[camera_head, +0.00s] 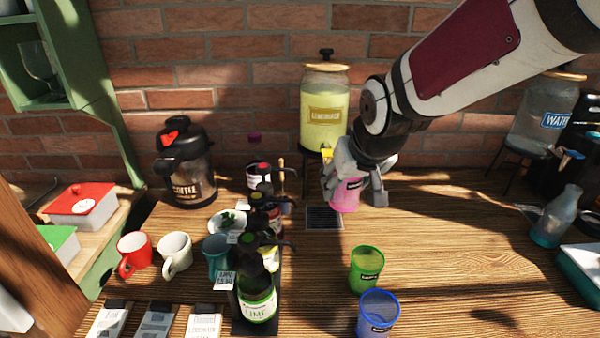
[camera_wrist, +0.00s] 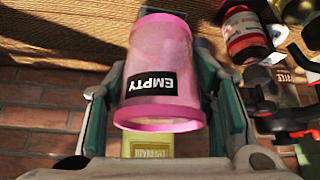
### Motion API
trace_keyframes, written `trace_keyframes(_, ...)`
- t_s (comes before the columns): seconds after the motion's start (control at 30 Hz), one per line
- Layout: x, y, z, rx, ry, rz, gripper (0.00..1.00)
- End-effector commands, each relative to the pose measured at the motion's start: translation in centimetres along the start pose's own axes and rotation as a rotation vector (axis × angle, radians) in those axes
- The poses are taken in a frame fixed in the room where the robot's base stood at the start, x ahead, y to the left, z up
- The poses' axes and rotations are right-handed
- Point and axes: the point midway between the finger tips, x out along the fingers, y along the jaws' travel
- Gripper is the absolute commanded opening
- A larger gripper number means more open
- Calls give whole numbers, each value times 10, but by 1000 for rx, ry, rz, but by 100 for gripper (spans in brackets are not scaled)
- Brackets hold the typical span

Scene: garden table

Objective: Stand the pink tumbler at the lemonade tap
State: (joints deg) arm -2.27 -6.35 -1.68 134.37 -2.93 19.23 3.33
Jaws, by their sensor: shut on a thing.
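The pink tumbler (camera_head: 344,195) is between the fingers of my gripper (camera_head: 356,188), near the drip grate (camera_head: 324,217) below the lemonade dispenser. In the wrist view the tumbler (camera_wrist: 158,70) carries a black label reading EMPTY, and my gripper (camera_wrist: 165,105) is shut on it with one finger on each side. I cannot tell whether its base touches the table or grate. The lemonade dispenser (camera_head: 324,108) is a yellow-filled jar on a stand, with a yellow-handled tap (camera_head: 327,153) just above and left of the tumbler. My gripper partly hides the stand.
A green tumbler (camera_head: 366,268) and a blue tumbler (camera_head: 378,313) stand in front. A rack of syrup bottles (camera_head: 257,290) with pump spouts is left of the grate. A coffee pot (camera_head: 186,165) and several mugs stand farther left. The table right of the green tumbler is mostly clear.

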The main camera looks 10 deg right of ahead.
Motion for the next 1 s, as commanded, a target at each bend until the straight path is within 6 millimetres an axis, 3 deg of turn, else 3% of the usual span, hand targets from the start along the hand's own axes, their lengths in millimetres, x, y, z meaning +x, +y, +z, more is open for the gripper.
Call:
trace_keyframes(0.5,91,-2,57,-3,-3,-1,22)
trace_keyframes(0.9,117,-2,74,-2,-1,-2,22)
trace_keyframes(1.0,119,-2,66,-1,-2,-2,22)
